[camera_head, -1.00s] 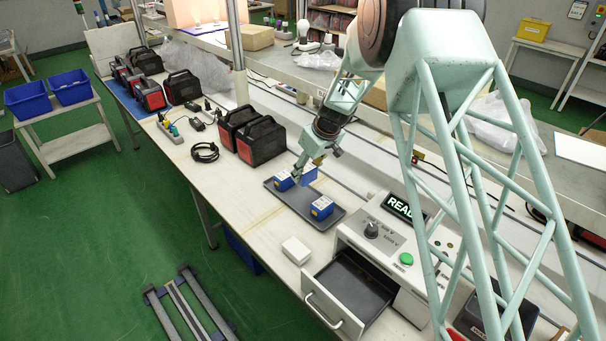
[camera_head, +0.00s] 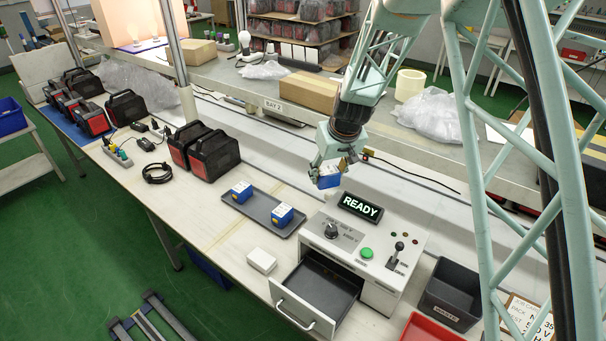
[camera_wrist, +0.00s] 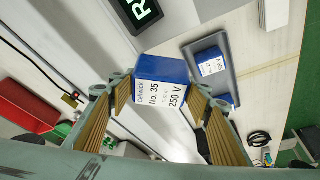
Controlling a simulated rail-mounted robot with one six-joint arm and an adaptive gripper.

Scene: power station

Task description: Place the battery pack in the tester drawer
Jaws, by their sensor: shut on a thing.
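My gripper (camera_head: 329,168) is shut on a blue battery pack (camera_head: 328,178) with a white label. It holds the pack in the air behind the tester (camera_head: 350,245), near its READY display. In the wrist view the held battery pack (camera_wrist: 161,88) sits between the fingers, its label reading No. 35 and 250 V. The tester drawer (camera_head: 317,290) is pulled open at the front and looks empty. Two other blue packs stand on the dark tray (camera_head: 262,210), a left one (camera_head: 241,190) and a right one (camera_head: 283,214). One of them also shows in the wrist view (camera_wrist: 211,64).
A white box (camera_head: 261,260) lies left of the drawer. A black bin (camera_head: 450,292) and a red tray (camera_head: 432,328) stand right of the tester. Black-and-red cases (camera_head: 203,150) stand beyond the tray. A shelf with a cardboard box (camera_head: 309,91) runs behind.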

